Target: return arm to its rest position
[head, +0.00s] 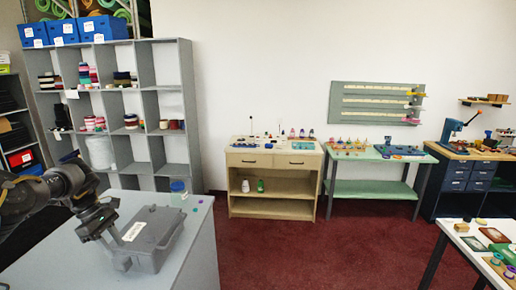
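My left arm (62,186) comes in from the left edge, bent over the grey counter (198,240). Its dark gripper (98,225) points down at the left side of a grey lidded box (155,238) with a white label. The gripper overlaps the box's left edge in the picture; I cannot tell whether it touches it. The finger gap is too small and dark to read, and I see nothing clearly held. My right gripper is not in view.
A jar with a blue lid (178,187) and small coloured pieces (200,202) stand behind the box. A grey shelf unit (188,110) rises behind the counter. A wooden cabinet (273,209), a green table (371,188) and open red carpet (330,245) lie to the right.

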